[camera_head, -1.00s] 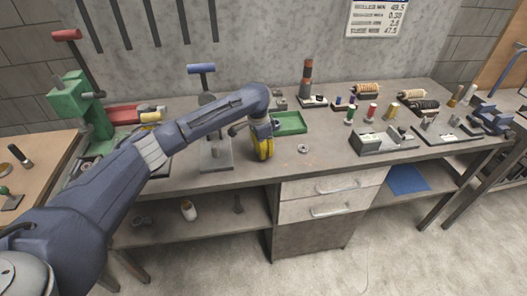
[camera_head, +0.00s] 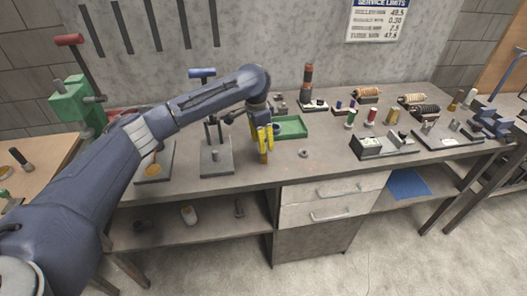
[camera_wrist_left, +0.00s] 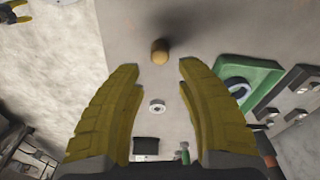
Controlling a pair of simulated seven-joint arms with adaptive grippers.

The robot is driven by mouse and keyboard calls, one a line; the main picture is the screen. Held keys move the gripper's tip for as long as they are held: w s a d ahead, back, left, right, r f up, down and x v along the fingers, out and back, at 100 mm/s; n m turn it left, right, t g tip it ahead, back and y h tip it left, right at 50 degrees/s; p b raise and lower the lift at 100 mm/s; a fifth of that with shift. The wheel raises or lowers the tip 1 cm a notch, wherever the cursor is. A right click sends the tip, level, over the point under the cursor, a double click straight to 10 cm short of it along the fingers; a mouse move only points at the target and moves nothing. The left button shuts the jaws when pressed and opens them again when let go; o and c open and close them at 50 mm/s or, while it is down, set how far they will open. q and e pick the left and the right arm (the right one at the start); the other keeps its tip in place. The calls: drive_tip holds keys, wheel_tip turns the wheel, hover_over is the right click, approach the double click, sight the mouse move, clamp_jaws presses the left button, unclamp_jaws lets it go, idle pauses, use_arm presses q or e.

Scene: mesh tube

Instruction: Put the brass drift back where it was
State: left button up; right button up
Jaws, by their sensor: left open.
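The brass drift (camera_head: 263,157) stands upright on the bench top near the front edge, under my left gripper (camera_head: 263,138). In the left wrist view the drift (camera_wrist_left: 160,52) shows as a small round brass end just beyond the fingertips, with a dark shadow behind it. My left gripper is open, its yellow fingers (camera_wrist_left: 158,72) spread apart and pointing down, with nothing held between them. My right gripper is not in view.
A green tray (camera_head: 290,133) lies behind and right of the drift. A metal ring (camera_head: 303,153) lies to its right, and a grey press stand (camera_head: 215,160) is to its left. The bench front right of the ring is clear.

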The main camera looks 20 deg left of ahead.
use_arm(q)
drive_tip(key=shift+s+a+r, duration=0.1)
drive_tip(key=shift+r, duration=1.25)
drive_tip(key=shift+s+a+r, duration=0.1)
drive_tip(key=shift+r, duration=1.25)
